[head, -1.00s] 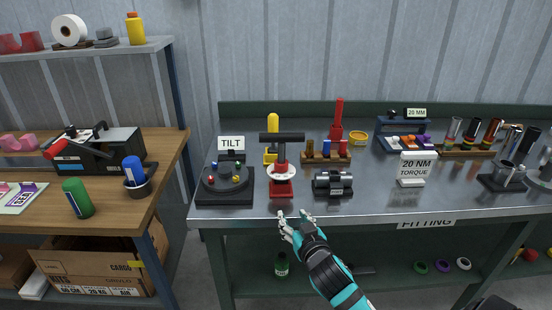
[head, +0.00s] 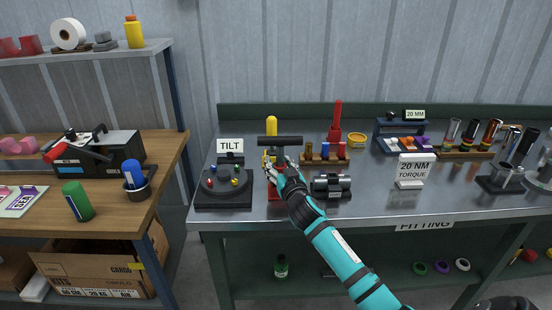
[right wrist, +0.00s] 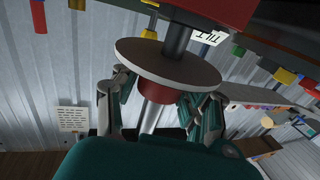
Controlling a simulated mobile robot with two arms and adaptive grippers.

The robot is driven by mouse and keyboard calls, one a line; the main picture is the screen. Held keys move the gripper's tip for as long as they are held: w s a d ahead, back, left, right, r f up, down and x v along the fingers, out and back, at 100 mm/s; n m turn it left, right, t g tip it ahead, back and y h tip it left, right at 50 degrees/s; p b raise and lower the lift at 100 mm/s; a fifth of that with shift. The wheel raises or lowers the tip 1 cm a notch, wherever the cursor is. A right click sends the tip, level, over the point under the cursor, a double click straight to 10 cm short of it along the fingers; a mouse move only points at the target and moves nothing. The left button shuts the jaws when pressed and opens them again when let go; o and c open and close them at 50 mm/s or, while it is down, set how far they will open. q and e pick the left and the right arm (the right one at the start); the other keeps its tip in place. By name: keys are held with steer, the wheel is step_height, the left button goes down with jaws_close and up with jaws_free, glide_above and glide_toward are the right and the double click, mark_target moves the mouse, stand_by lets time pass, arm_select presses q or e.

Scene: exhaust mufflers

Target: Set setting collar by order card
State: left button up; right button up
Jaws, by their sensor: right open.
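The red stand with a black T-handle (head: 280,141) stands near the front of the metal bench. My right gripper (head: 274,172) is at it and hides most of its middle. In the right wrist view, a pale round disc (right wrist: 160,66) sits on a shaft, with a dark red collar (right wrist: 158,92) against it. The open fingers of my right gripper (right wrist: 155,108) are on either side of this collar; I cannot tell whether they touch it. A "20 NM TORQUE" card (head: 414,168) stands to the right. My left gripper is not in view.
A black tilt base with coloured knobs (head: 224,188) stands close left under a "TILT" sign (head: 230,146). A black cylinder fixture (head: 331,186) stands close right. Behind are a wooden block with coloured pegs (head: 325,157) and a "20 MM" sign (head: 413,114).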

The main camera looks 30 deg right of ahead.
steer(key=shift+x, duration=1.55)
jaws_close()
steer(key=shift+f, duration=0.1)
